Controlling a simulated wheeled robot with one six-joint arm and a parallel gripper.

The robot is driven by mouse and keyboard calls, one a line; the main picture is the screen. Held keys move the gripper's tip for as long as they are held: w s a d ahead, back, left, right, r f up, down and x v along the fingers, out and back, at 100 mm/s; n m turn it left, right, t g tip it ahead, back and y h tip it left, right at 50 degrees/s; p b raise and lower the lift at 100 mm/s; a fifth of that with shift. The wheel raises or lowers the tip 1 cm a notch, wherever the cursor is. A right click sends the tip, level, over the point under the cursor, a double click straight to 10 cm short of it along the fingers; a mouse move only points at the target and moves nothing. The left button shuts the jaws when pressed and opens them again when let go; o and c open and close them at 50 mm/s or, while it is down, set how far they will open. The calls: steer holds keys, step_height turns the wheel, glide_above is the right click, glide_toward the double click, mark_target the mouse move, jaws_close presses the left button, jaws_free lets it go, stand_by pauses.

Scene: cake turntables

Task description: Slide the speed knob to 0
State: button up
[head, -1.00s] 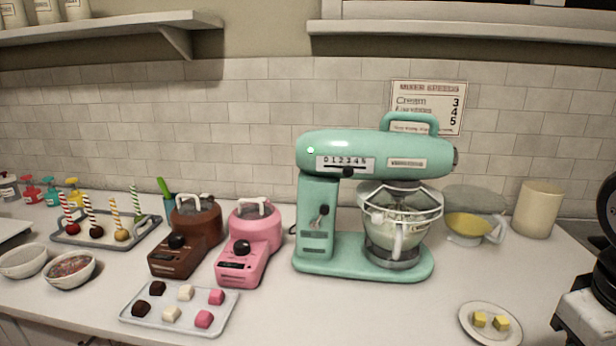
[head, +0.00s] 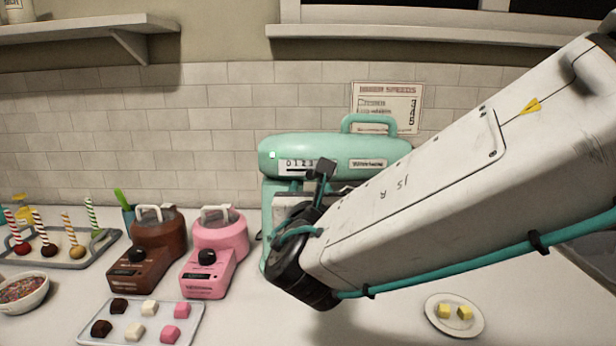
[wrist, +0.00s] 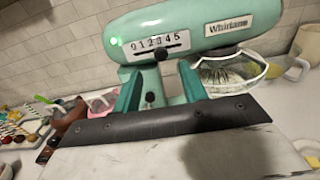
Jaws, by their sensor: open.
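The teal stand mixer (head: 330,148) carries a white scale with digits 0 to 5, clear in the wrist view (wrist: 157,43). The dark speed knob (wrist: 161,55) sits under the scale, roughly below the 3; in the head view my arm and gripper cover it. My gripper (wrist: 158,76) is open, its two teal fingers pointing at the mixer on either side below the knob. Nothing shows between them in their grip. A second dark knob (wrist: 150,98) on the mixer's column shows between the fingers, farther back.
The glass bowl with whisk (wrist: 225,70) is right of the fingers. Pink (head: 220,235) and brown (head: 158,235) machines stand left of the mixer. A tray of sweets (head: 187,330) lies in front of them; a small plate (head: 433,318) is at right.

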mark_target(311, 173)
steer(key=w, duration=0.7)
steer(key=shift+w+d, duration=0.15)
steer(key=shift+c, duration=0.3)
